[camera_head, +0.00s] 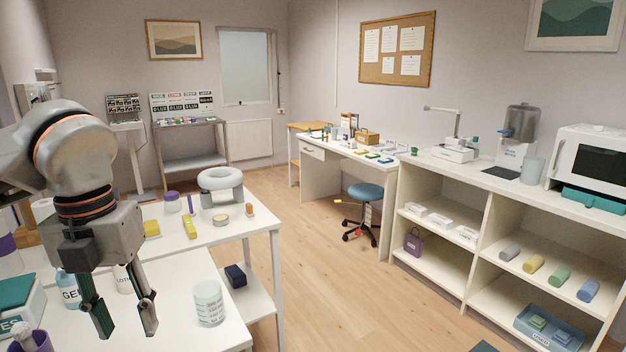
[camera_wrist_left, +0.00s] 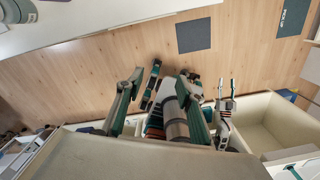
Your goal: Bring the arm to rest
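My left arm comes in from the left of the head view and hangs down over the white table (camera_head: 180,318) at the front. My left gripper (camera_head: 127,315) points downward with its two dark fingers spread apart. Nothing shows held between them in the head view. The left wrist view also shows both fingers of the left gripper (camera_wrist_left: 158,85) apart, with the wooden floor (camera_wrist_left: 110,60) beyond.
A GEL bottle (camera_head: 68,289) and a pale bottle (camera_head: 123,279) stand close by the fingers.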

